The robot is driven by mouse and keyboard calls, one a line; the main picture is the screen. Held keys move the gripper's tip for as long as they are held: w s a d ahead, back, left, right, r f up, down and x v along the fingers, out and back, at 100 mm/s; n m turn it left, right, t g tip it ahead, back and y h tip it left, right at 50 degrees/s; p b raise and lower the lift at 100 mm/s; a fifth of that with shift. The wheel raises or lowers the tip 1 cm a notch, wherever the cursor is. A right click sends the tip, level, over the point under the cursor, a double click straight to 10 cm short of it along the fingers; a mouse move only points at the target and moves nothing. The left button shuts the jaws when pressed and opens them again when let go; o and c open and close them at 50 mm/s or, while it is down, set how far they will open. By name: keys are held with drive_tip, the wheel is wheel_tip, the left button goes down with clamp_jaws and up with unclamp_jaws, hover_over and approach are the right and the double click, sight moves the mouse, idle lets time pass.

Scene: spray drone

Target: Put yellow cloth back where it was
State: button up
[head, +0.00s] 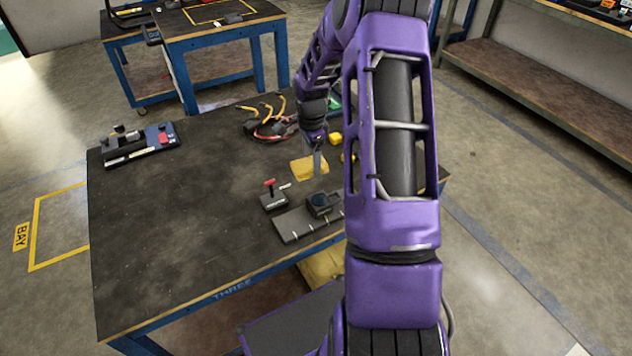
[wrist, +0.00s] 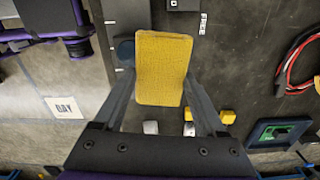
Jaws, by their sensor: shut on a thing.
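The yellow cloth (head: 309,168) is a flat, folded pad in the head view, over the right part of the dark table top. My gripper (head: 317,155) is at its upper side. In the wrist view the cloth (wrist: 163,68) lies between the two fingers of my gripper (wrist: 160,90), which are shut on it. The cloth looks held clear of the table in the wrist view, but its exact height is hard to tell. My purple arm hides part of the table's right side.
The dark table (head: 170,235) is bare at left and front. A ruled grey plate (head: 295,226) bears a dark round device (head: 322,205). A red-topped switch (head: 272,194), yellow blocks (head: 335,139), cables (head: 268,122) and a blue-black device (head: 140,144) stand around.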

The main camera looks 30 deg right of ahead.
drive_tip(key=w+d+f+m+b, duration=0.3)
drive_tip(key=w+d, duration=0.3)
drive_tip(key=w, duration=0.2)
drive_tip(key=f, duration=0.5)
drive_tip(key=f+b, duration=0.1)
drive_tip(key=f, duration=0.3)
drive_tip(key=shift+w+d+f, duration=0.15)
drive_tip(key=shift+d+f, duration=0.05)
drive_tip(key=shift+f, duration=0.15)
drive_tip(key=shift+f, duration=0.2)
drive_tip(key=o, duration=1.3)
drive_tip(key=shift+c, duration=0.2)
drive_tip(key=shift+r, duration=0.1)
